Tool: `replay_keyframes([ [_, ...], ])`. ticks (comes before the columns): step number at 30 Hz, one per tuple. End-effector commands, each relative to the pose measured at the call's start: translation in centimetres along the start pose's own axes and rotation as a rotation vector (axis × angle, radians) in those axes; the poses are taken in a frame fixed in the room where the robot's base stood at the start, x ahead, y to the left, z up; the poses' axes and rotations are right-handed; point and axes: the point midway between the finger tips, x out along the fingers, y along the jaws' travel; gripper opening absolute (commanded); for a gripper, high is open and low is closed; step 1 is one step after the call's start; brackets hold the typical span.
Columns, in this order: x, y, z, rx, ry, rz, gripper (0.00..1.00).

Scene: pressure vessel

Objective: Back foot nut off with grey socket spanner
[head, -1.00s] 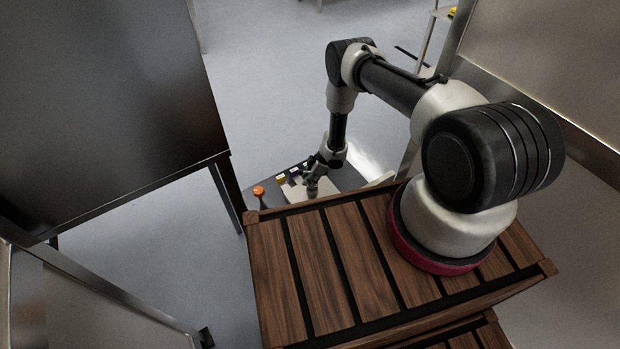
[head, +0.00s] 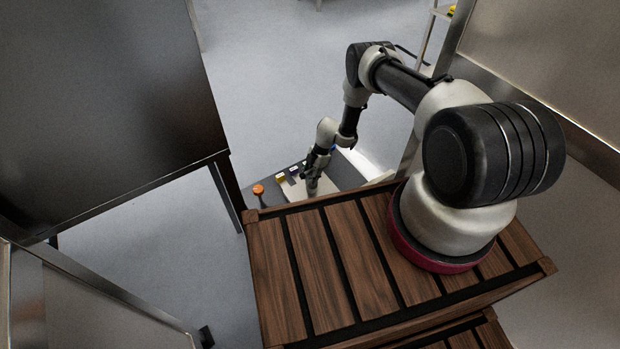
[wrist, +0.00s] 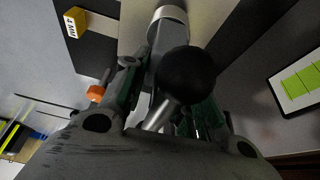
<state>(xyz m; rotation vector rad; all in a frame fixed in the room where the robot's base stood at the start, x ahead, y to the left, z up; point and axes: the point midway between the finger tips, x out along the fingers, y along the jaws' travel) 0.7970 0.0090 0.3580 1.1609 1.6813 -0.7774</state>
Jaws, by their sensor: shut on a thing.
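My gripper (head: 312,170) reaches down past the far edge of the wooden slatted top, over a small dark surface. In the wrist view my gripper (wrist: 165,90) is shut on a grey tool, which I take for the grey socket spanner (wrist: 157,58). It has a pale round end (wrist: 168,16) at the top of the picture. A black ball knob (wrist: 187,73) on a silver rod stands in front of it and hides part of the grip. The back foot nut cannot be made out in either view.
A yellow block marked 4 MM (wrist: 75,21) and an orange knob (wrist: 96,92) lie left of my gripper. In the head view the orange knob (head: 258,189) stands beside several small blocks. A dark cabinet (head: 110,90) is at the left. Open floor lies beyond.

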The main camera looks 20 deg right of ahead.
Motion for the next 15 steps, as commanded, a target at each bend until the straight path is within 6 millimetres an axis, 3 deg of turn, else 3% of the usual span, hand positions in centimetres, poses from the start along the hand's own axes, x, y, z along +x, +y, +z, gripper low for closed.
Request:
replay_keyframes([
  [15, -3.1, 0.1, -1.3, 0.000, 0.000, 0.001, 0.00],
])
